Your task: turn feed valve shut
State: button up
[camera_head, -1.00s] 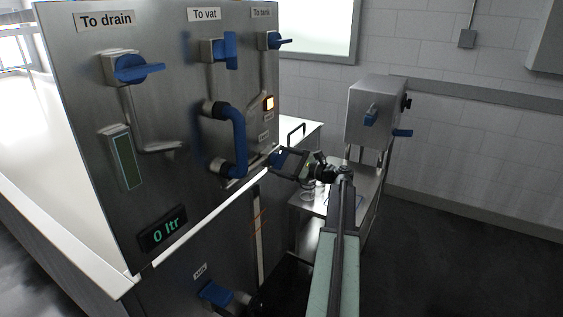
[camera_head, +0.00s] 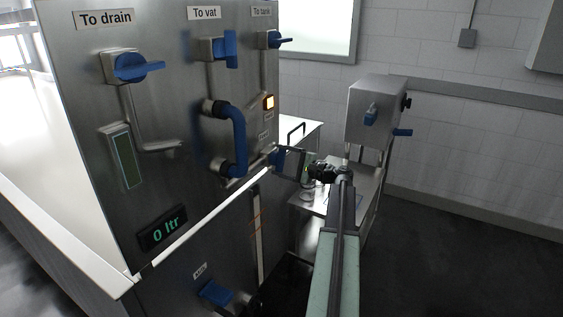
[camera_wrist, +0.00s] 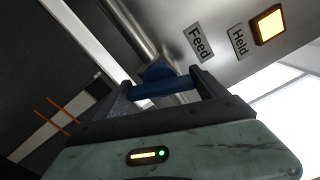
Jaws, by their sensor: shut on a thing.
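The feed valve has a blue handle (camera_wrist: 158,87) at the end of a steel pipe, beside the "Feed" label (camera_wrist: 198,41) in the wrist view. My gripper (camera_wrist: 158,82) is shut on this handle, with one dark finger on each side of it. In the head view, my gripper (camera_head: 290,160) is at the right edge of the steel panel, with a bit of blue handle (camera_head: 277,156) showing at its tip. Most of the valve body is hidden there.
The steel panel (camera_head: 85,150) carries blue drain (camera_head: 138,67), vat (camera_head: 230,48) and tank (camera_head: 276,41) valves and a "0 ltr" display (camera_head: 164,232). An orange lamp (camera_wrist: 269,24) glows by the "Held" label. A steel box on a stand (camera_head: 372,105) is behind my arm.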

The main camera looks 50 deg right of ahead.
jog(key=shift+a+f+n, duration=0.1)
jog(key=shift+f+n, duration=0.1)
jog(key=shift+n, duration=2)
jog(key=o, duration=1.3)
jog(key=v, duration=0.8)
